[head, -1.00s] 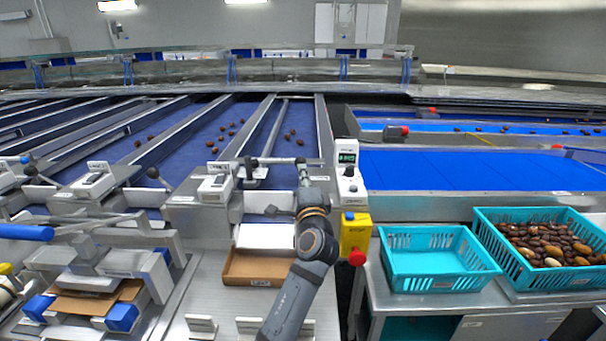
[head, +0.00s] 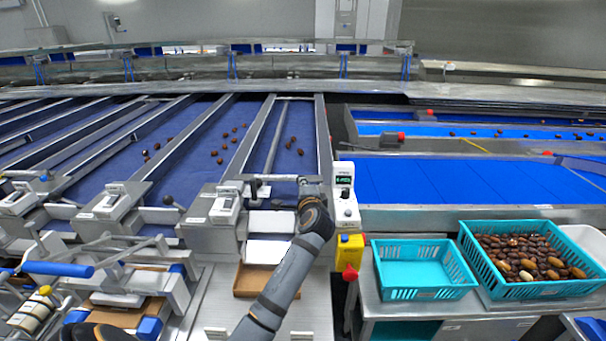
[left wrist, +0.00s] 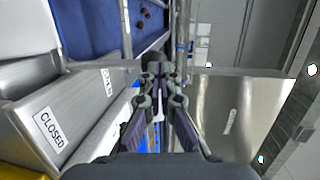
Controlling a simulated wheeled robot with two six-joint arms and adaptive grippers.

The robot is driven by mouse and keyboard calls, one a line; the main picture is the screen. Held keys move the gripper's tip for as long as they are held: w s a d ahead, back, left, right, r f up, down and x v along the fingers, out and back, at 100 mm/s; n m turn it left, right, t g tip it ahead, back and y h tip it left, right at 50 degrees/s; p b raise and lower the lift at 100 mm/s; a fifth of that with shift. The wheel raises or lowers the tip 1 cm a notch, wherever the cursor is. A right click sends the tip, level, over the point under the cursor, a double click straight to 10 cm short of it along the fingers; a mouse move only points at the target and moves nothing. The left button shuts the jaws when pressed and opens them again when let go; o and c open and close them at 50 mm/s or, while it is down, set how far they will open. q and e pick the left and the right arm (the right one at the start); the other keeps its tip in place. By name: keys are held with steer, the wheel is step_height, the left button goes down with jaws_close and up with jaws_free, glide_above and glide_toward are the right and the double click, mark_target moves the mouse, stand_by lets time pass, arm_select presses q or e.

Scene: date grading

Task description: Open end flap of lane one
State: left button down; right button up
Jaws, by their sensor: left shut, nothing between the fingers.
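Lane one appears to be the rightmost dark-blue lane (head: 295,150), with a few dates on it. Below its end are two pale panels (head: 272,222); I cannot tell for sure which part is the end flap or how far it stands open. My left gripper (head: 308,184) is at the lane's end, mostly hidden by its wrist in the head view. In the left wrist view its fingers (left wrist: 160,72) are shut and empty, close to a dark rounded part (left wrist: 155,58). A CLOSED label (left wrist: 50,130) is on the metal housing there. My right gripper is not in view.
A brown box (head: 252,282) sits below the lane end. A control box (head: 344,195) and a yellow box with a red button (head: 349,250) stand to the right. An empty teal crate (head: 422,292) and a date-filled teal crate (head: 530,292) are farther right.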

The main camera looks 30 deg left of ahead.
arm_select(q)
steer(key=x, duration=0.3)
steer(key=shift+w+d+r, duration=0.15)
steer(key=shift+d, duration=0.05)
steer(key=shift+d+b+x, duration=0.2)
steer(key=shift+b+x, duration=0.15)
steer(key=shift+x, duration=1.2)
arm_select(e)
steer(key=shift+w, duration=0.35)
arm_select(q)
steer(key=shift+w, duration=0.2)
